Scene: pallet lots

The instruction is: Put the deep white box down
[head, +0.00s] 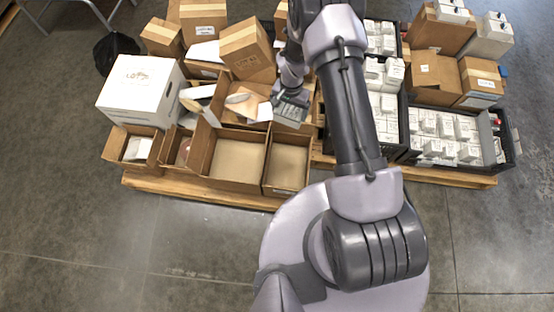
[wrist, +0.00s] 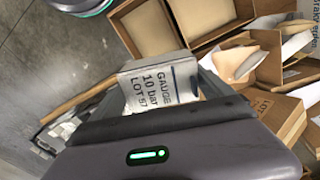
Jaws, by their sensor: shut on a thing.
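My gripper (head: 290,98) is shut on a small white box (wrist: 160,86), whose printed face reads "GAUGE 10 bar LOT 57" in the wrist view. The same box shows greyish in the head view (head: 291,112), below my gripper. It is over the left pallet's cartons, near the back of an empty open carton (head: 287,165). Its underside is hidden, so I cannot tell whether it touches anything. The jaws (wrist: 160,95) hold it from two sides in the wrist view.
A wide open carton (head: 238,160) beside it looks empty. A large white box (head: 140,88) stands at the left, with stacked brown cartons (head: 247,48) behind. Black crates (head: 445,136) full of small white boxes stand on the right. The floor in front (head: 150,250) is clear.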

